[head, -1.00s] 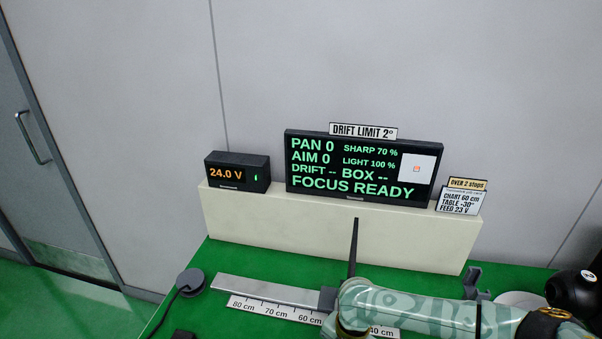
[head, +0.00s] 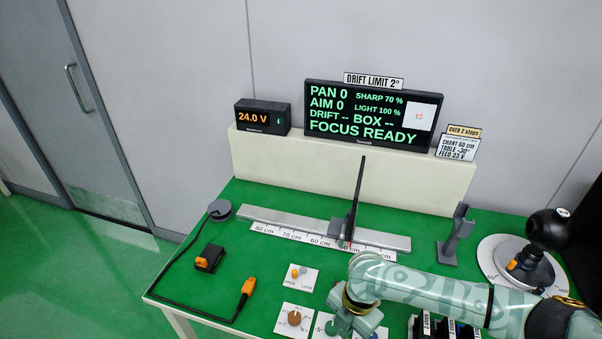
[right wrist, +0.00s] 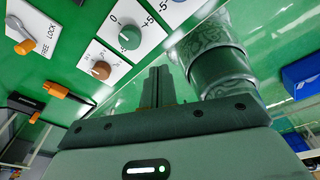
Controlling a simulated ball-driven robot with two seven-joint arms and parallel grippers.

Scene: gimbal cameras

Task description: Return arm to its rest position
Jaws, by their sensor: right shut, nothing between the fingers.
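My right arm (head: 430,290) comes in from the right over the front of the green table (head: 232,268). My right gripper (head: 343,326) is at the bottom edge of the head view, partly hidden by the wrist, near a green knob. In the right wrist view my right gripper's fingers (right wrist: 158,84) are together and empty. The green knob (right wrist: 130,37) and a brown knob (right wrist: 101,70) lie beyond them on white plates. My left gripper is in neither view.
A rail (head: 275,219) with a thin upright panel (head: 357,198) stands behind the arm. A grey bracket (head: 455,238) and a round turntable (head: 490,250) are at right. A black cable and an orange plug (head: 247,288) lie at left. The monitor (head: 348,125) reads FOCUS READY.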

